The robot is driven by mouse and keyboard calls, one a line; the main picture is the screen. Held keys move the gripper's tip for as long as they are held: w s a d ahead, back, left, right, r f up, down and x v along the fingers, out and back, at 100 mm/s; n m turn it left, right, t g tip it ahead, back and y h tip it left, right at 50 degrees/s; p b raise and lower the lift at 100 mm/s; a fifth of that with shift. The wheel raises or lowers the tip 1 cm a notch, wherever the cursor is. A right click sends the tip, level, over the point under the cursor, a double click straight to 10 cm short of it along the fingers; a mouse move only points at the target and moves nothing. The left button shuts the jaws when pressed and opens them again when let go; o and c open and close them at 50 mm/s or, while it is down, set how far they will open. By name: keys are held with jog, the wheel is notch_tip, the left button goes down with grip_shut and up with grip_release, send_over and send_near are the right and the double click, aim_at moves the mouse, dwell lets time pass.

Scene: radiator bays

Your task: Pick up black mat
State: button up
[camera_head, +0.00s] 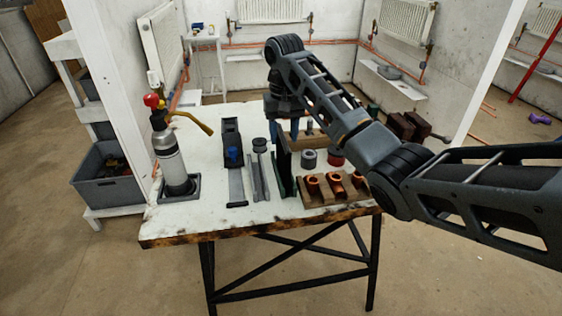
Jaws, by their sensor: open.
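A thin dark panel (282,167), black to dark green, stands upright on the white worktable (215,213) near its middle; it seems to be the black mat. My gripper (284,137) points down over its far upper end, with its bluish fingers apart on either side. The fingers hold nothing that I can see. I cannot tell whether they touch the panel. My arm comes in from the right and hides part of the table's back right.
A gas torch bottle (171,163) stands at the table's left. Grey tools (235,182) lie left of the panel. A wooden block with copper fittings (336,186), tape rolls (308,158) and brown blocks (410,127) are to the right. A shelf with grey bins (106,190) stands left.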

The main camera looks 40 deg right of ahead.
aim_at(283, 159)
jog(key=f, duration=0.3)
jog(key=f+p, duration=0.1)
jog(key=f, duration=0.1)
jog(key=shift+w+d+f, duration=0.15)
jog(key=shift+w+f, duration=0.1)
jog(key=shift+f, duration=0.1)
jog(key=shift+c, duration=0.2)
grip_shut()
